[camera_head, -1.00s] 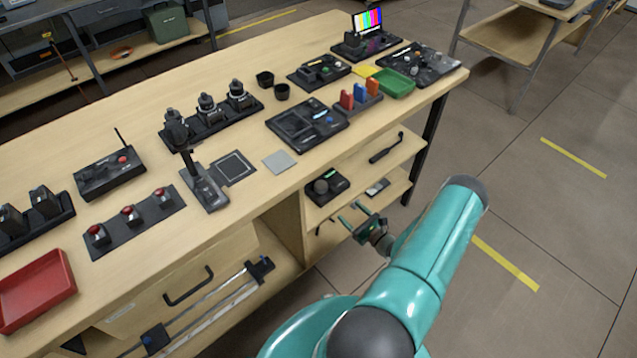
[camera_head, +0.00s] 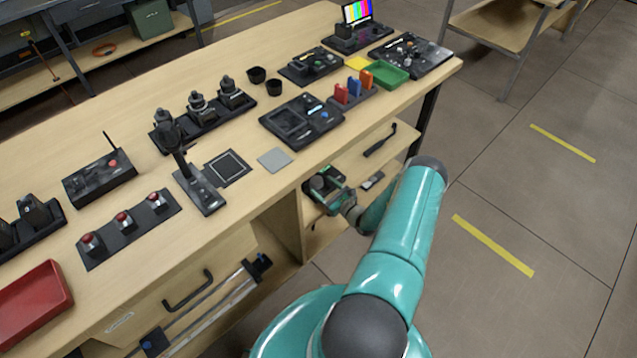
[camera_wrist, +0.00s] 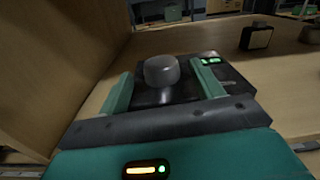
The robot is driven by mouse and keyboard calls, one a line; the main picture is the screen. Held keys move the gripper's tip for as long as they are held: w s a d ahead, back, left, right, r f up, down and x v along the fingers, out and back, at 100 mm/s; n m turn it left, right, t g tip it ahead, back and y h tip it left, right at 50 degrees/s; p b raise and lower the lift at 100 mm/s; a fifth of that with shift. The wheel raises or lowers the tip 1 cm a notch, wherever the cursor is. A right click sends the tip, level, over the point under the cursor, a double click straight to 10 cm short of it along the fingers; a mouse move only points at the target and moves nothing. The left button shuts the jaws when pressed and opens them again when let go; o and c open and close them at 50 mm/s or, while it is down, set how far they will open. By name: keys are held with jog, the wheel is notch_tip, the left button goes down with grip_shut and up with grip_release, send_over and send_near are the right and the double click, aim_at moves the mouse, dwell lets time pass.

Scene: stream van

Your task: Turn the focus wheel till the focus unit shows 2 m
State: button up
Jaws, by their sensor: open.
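The focus unit (camera_wrist: 165,96) is a black box on the upper shelf under the worktop. Its round grey focus wheel (camera_wrist: 162,70) stands up from its top. A small lit green display (camera_wrist: 211,61) is at its far right corner, too small to read. My gripper (camera_wrist: 162,78) is open, its green fingers to the left and right of the wheel in the wrist view, with a gap on each side. I cannot tell whether the fingertips are level with the wheel. In the head view, my gripper (camera_head: 327,184) covers most of the unit.
A wooden side panel (camera_wrist: 60,60) stands close on the left of the shelf. A black handled tool (camera_head: 380,140) lies further right on the same shelf. The worktop (camera_head: 245,190) overhead carries several devices.

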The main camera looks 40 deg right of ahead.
aim_at(320, 185)
jog(key=shift+w, duration=1.75)
jog(key=c, duration=1)
jog(key=shift+a+m+h, duration=0.15)
jog(key=shift+m+h, duration=1.15)
jog(key=shift+h, duration=0.6)
jog(key=o, duration=1)
